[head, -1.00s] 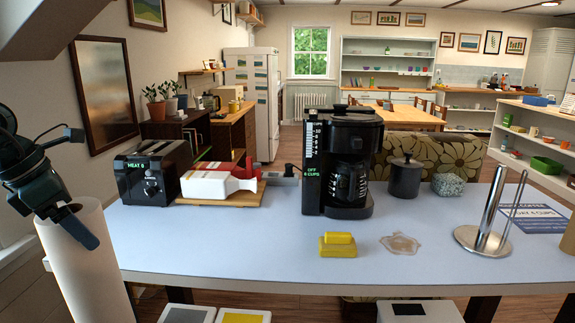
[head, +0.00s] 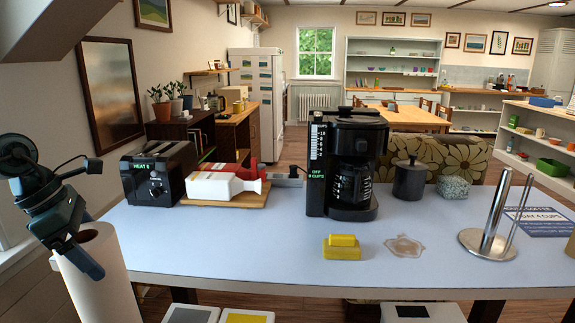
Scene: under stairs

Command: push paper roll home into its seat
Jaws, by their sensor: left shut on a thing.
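The white paper roll (head: 103,275) stands upright at the lower left, beside the table's left end. My left gripper (head: 88,252) is shut on the top of the roll, with one dark finger down its near outer side. The roll's lower end is cut off by the frame. A metal paper-roll holder with a round base (head: 487,246), a thick upright post and a thinner rod stands at the table's right side, its post bare. My right gripper is not in view.
On the blue-grey table (head: 230,235) stand a toaster (head: 158,172), a coffee maker (head: 345,165), a dark canister (head: 409,180) and a speckled stone-like block (head: 453,189). A yellow sponge (head: 342,247) and a clear puddle (head: 404,245) lie in front. A printed sheet (head: 540,221) lies by the holder.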

